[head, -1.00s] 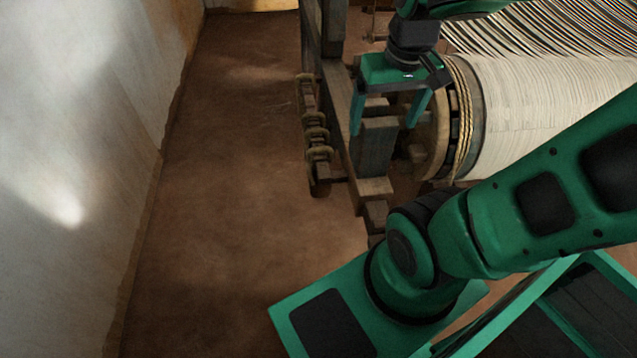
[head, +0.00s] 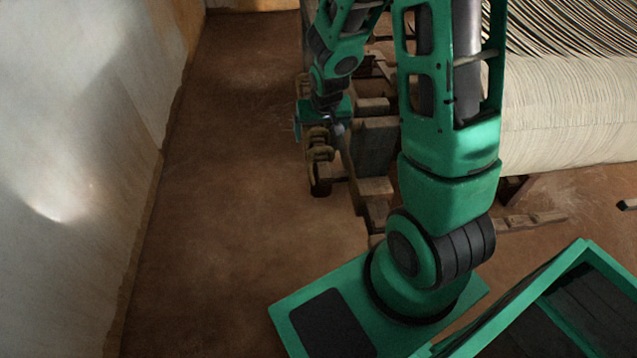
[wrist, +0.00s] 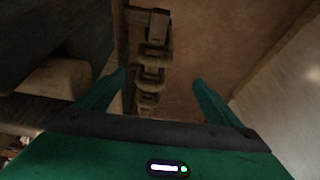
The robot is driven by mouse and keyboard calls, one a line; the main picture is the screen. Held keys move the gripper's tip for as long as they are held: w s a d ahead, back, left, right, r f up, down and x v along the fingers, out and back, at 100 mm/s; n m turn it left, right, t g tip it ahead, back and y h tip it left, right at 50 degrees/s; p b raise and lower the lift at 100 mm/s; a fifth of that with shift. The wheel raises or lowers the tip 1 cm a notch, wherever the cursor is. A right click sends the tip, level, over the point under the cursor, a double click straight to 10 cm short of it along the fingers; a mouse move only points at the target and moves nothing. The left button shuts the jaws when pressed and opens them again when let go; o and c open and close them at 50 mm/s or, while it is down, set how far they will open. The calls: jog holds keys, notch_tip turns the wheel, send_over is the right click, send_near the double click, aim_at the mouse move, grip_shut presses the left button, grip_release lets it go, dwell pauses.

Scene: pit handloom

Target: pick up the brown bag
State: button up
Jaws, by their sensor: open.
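I cannot make out a brown bag in either view. My gripper (head: 318,122) is over the row of brown coils at the loom's left side in the head view. In the wrist view my gripper (wrist: 159,80) is open, its two green fingers spread apart with nothing held. The brown coils (wrist: 150,75) show beyond and between the fingers, on a dark wooden rail. They also show in the head view (head: 320,152), partly hidden by my gripper. I cannot tell how far the fingers are from them.
The loom's wooden posts (head: 376,145) stand just right of my gripper. The cream warp roll (head: 565,115) lies farther right, partly hidden by my arm. A pale wall (head: 80,120) rises at the left. The brown floor (head: 230,180) between wall and loom is clear.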

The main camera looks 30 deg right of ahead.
aim_at(321, 149)
jog(key=shift+m, duration=0.3)
jog(key=shift+s+d+x, duration=0.15)
jog(key=shift+x, duration=2.25)
jog(key=shift+s+d+x, duration=0.15)
jog(key=shift+x, duration=2.3)
jog(key=shift+s+d+x, duration=0.15)
jog(key=shift+x, duration=2.25)
jog(key=c, duration=1.8)
jog(key=shift+r, duration=0.1)
